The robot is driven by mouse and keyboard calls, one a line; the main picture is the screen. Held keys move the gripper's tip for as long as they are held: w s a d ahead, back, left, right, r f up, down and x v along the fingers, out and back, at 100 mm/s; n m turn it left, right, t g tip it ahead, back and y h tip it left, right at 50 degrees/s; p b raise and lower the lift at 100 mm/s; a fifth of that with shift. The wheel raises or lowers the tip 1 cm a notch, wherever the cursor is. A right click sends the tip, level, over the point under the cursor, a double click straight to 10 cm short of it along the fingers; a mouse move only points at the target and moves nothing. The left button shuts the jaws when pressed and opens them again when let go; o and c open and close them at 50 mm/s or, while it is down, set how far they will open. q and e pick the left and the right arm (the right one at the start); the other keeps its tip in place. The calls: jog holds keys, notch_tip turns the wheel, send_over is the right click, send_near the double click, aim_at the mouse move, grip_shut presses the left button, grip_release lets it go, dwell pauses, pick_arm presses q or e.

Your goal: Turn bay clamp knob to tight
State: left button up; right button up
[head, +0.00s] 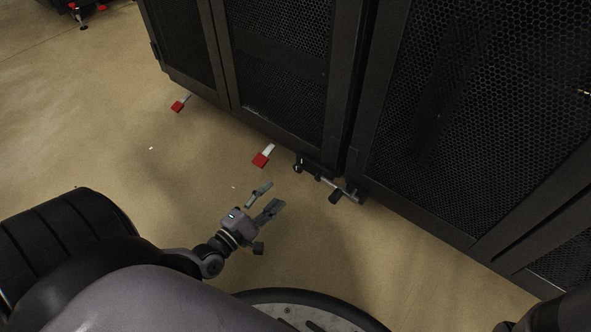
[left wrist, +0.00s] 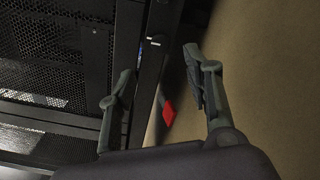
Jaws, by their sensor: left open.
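My left gripper (head: 273,197) is open and empty, low over the floor in front of the black racks. Its two fingers also show spread apart in the left wrist view (left wrist: 158,68). Small dark knob-like parts show at the rack's foot: one (head: 299,164) and another (head: 335,197) beside a short metal bar. They lie beyond the fingertips, apart from them. I cannot tell which one is the bay clamp knob or how it is turned. My right gripper is not in view.
A red tab with a pale stem (head: 261,160) juts from the rack's lower edge; a red piece also shows between the fingers in the wrist view (left wrist: 169,112). Another red tab (head: 178,106) is farther left. Mesh-doored racks (head: 455,130) fill the right. The tan floor (head: 90,140) is mostly clear.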

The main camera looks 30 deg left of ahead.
aim_at(297, 170)
pick_arm(q)
jog(key=w+b, duration=0.1)
jog(key=w, duration=0.2)
jog(key=w+b, duration=0.2)
jog(key=w, duration=0.1)
jog(key=w+b, duration=0.1)
jog(key=w, duration=0.3)
jog(key=shift+d+f, duration=0.15)
jog(key=shift+d, duration=0.2)
jog(key=shift+w+b, duration=0.3)
jog(key=shift+w, duration=0.3)
jog(key=shift+c, duration=0.3)
grip_shut()
